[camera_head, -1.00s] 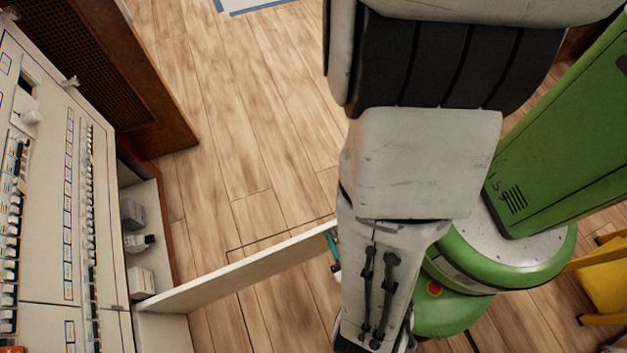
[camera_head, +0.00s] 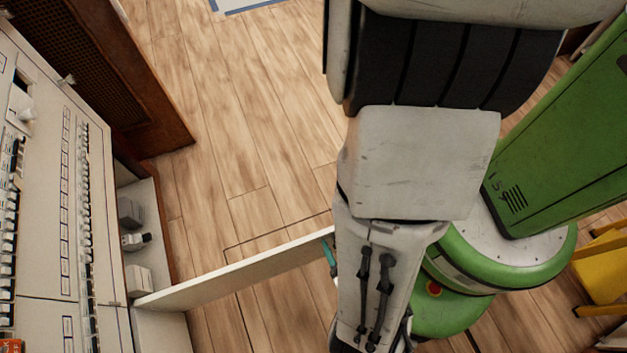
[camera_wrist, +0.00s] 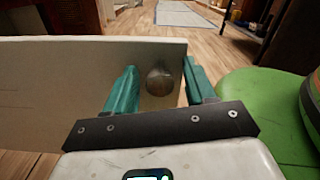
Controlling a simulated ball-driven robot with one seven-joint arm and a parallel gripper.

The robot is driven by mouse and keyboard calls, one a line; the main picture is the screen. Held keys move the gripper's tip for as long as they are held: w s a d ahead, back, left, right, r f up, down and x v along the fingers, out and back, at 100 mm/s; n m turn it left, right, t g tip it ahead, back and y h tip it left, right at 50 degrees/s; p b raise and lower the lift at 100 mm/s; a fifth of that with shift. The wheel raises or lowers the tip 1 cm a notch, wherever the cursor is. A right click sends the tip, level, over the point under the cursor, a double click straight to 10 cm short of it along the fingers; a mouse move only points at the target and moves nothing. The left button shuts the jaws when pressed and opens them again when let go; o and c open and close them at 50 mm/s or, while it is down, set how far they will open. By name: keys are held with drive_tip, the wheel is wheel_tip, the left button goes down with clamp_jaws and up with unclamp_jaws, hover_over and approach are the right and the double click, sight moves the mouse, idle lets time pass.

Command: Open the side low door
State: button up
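The low side door (camera_head: 235,275) is a pale panel that stands swung out from the cabinet over the floor; the compartment behind it shows. In the wrist view the door (camera_wrist: 60,90) fills the left and middle. Its round metal knob (camera_wrist: 161,82) sits near the free edge. My gripper (camera_wrist: 160,75) has two teal fingers, apart, one on each side of the knob, with gaps between them and it. I cannot tell whether a finger touches the door. In the head view my arm hides most of the gripper; one teal finger (camera_head: 329,256) shows at the door's free end.
The cabinet (camera_head: 45,215) with rows of breakers stands at the left. Its open low compartment (camera_head: 143,205) holds several small grey and white devices. A brown wooden panel (camera_head: 110,75) is beyond it. A yellow object (camera_head: 605,270) stands at the right. The wooden floor ahead is clear.

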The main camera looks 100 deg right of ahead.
drive_tip(key=s+a+b, duration=0.1)
drive_tip(key=a+b, duration=0.1)
drive_tip(key=a, duration=0.8)
drive_tip(key=shift+s+a+b, duration=0.3)
drive_tip(key=shift+s+a, duration=0.05)
drive_tip(key=shift+r, duration=0.1)
